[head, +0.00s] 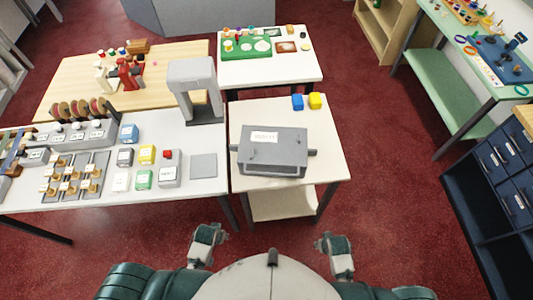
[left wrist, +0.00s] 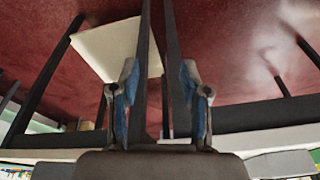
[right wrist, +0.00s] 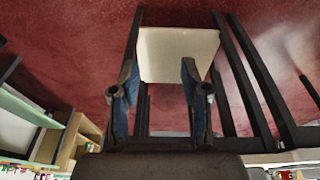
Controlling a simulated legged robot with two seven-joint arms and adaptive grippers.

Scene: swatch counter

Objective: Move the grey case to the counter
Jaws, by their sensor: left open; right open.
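The grey case (head: 272,152) lies on a small white table (head: 328,140) in the middle of the head view. It has a white label on top and a short bar sticking out at its right and left ends. The white-topped counter (head: 212,187) stands to the left of that table. My left gripper (head: 218,232) and my right gripper (head: 327,240) are low in front of the table, apart from the case. In the left wrist view, the left gripper (left wrist: 160,75) is open and empty. In the right wrist view, the right gripper (right wrist: 160,75) is open and empty.
A grey square pad (head: 204,167) lies on the counter's right end, beside small boxes and a grey arch (head: 193,85). A dark blue drawer cabinet (head: 500,190) stands at right.

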